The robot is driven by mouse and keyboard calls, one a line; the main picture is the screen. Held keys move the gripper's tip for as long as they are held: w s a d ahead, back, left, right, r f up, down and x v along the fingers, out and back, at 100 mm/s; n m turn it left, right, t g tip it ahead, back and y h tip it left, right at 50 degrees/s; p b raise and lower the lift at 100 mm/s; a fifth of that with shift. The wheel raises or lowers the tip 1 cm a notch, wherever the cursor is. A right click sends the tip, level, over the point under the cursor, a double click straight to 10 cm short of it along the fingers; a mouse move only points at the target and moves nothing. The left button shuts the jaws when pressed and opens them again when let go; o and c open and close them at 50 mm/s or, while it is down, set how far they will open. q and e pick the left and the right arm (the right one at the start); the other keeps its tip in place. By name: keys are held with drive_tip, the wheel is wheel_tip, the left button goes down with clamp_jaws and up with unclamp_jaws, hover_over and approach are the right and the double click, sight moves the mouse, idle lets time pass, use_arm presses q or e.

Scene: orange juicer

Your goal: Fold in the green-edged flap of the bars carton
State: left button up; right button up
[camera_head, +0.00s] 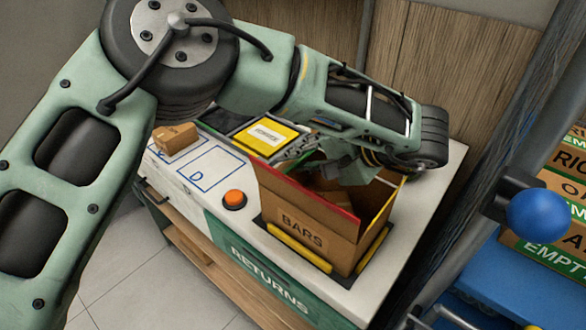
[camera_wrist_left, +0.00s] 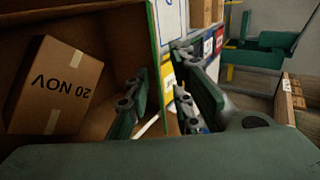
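The brown bars carton (camera_head: 303,229) stands open on the white bench top, with a red-edged flap (camera_head: 305,192) standing up at its front left. In the left wrist view, the green-edged flap (camera_wrist_left: 144,45) stands up beside the carton's inside. A small box marked 20 NOV (camera_wrist_left: 53,87) lies in the carton. My left gripper (camera_head: 308,155) is at the carton's far left side. In the wrist view its fingers (camera_wrist_left: 165,105) are apart, one on the carton's inner side and one outside, with the flap's line between them. I cannot tell whether they touch it. My right gripper is not in view.
An orange button (camera_head: 234,198) sits left of the carton. A yellow-labelled tray (camera_head: 267,137) is behind it, and a small box (camera_head: 175,138) lies at the far left. Yellow rails (camera_head: 299,247) edge the carton's base. A blue ball (camera_head: 537,214) stands at the right.

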use_arm(q)
drive_tip(key=shift+w+a+f, duration=0.25)
drive_tip(key=shift+w+f, duration=0.05)
drive_tip(key=shift+f, duration=0.05)
clamp_jaws()
